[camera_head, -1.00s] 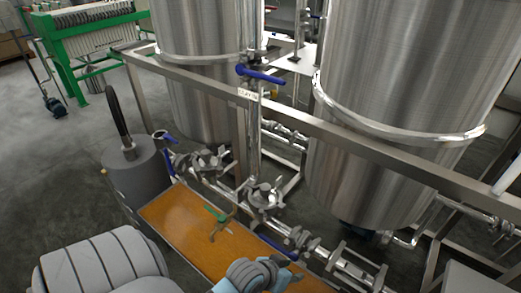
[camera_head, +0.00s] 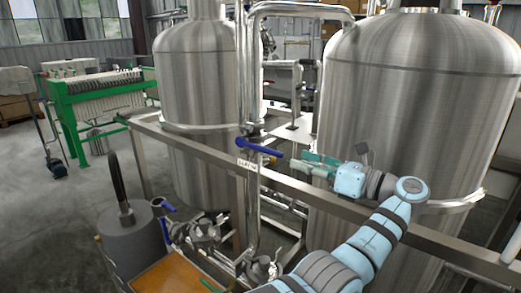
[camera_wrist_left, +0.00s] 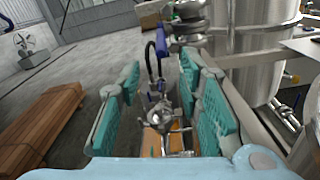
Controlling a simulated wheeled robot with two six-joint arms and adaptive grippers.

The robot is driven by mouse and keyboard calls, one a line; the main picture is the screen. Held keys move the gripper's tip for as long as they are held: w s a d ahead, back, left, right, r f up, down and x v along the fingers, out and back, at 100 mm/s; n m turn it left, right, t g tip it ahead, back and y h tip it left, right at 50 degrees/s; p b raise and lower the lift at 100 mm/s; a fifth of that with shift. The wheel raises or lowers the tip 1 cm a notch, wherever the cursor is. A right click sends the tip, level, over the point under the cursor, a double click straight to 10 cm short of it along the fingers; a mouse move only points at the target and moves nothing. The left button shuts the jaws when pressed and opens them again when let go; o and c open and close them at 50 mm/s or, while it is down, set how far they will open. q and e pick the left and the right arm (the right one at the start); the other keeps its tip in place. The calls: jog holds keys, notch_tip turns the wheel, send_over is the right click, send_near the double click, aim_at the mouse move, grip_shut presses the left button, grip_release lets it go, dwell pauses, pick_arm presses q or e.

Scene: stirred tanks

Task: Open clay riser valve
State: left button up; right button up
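The clay riser valve has a blue lever (camera_head: 262,148) on the vertical steel riser pipe, just above a white label (camera_head: 247,164) that reads roughly "CLAY". The lever points sideways to the right, across the pipe. My left gripper (camera_head: 304,163) has teal fingers and is just right of the lever's free end, apart from it by a small gap. In the left wrist view the gripper (camera_wrist_left: 160,90) is open with nothing between its pads, and the blue lever (camera_wrist_left: 161,42) shows beyond the fingertips. My right gripper is not in view.
A steel frame rail (camera_head: 190,153) runs in front of two big steel tanks (camera_head: 415,110). A green filter press (camera_head: 95,100) stands at left on open floor.

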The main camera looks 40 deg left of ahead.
aim_at(259, 146)
pick_arm(q)
jog(key=a, duration=0.4)
jog(key=s+a+p, duration=0.1)
jog(key=a, duration=0.4)
jog(key=a+p, duration=0.1)
jog(key=a, duration=0.4)
jog(key=shift+s, duration=0.2)
grip_shut()
